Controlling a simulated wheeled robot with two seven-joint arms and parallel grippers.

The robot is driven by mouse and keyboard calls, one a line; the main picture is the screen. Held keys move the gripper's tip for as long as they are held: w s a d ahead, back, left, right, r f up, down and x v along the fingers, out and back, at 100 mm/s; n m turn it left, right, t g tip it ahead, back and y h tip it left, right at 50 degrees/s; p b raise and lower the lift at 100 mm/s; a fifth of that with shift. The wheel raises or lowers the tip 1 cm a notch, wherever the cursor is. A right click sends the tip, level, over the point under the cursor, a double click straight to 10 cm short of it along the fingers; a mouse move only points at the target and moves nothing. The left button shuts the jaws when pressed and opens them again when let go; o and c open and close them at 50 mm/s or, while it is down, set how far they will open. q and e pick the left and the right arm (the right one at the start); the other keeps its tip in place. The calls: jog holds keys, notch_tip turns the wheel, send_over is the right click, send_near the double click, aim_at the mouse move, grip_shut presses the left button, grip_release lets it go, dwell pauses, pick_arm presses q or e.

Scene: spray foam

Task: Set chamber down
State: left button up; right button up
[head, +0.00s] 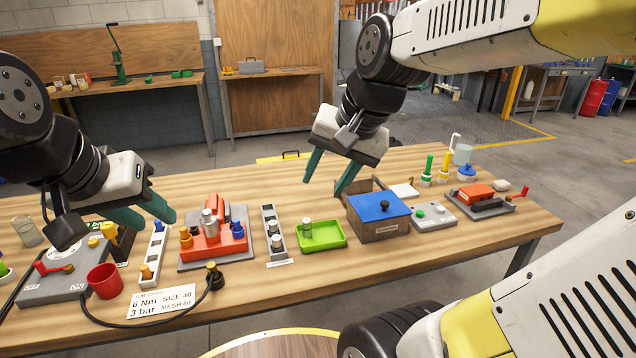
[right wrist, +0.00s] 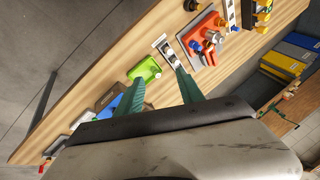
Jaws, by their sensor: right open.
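A small silver cylinder, which looks like the chamber (head: 307,228), stands in the left part of a green tray (head: 331,243). The green tray also shows in the right wrist view (right wrist: 140,66). My right gripper (head: 324,186) is open and empty, raised above and behind the tray and the blue-lidded box (head: 381,229). In the right wrist view its fingers (right wrist: 160,87) are wide apart with nothing between them. My left gripper (head: 158,220) hangs over the left part of the table with its fingers apart and no held thing visible.
A grey stand with red and silver parts (head: 215,247) and a grey slotted strip (head: 272,232) stand left of the tray. A red cup (head: 104,280), a hose and a sign (head: 162,301) are at the front left. A red-topped device (head: 477,196) stands far right.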

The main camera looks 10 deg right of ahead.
jog(key=s+n+t, duration=0.1)
jog(key=s+n, duration=0.3)
jog(key=n, duration=0.1)
jog(key=shift+s+a, duration=0.15)
jog(key=shift+s, duration=0.25)
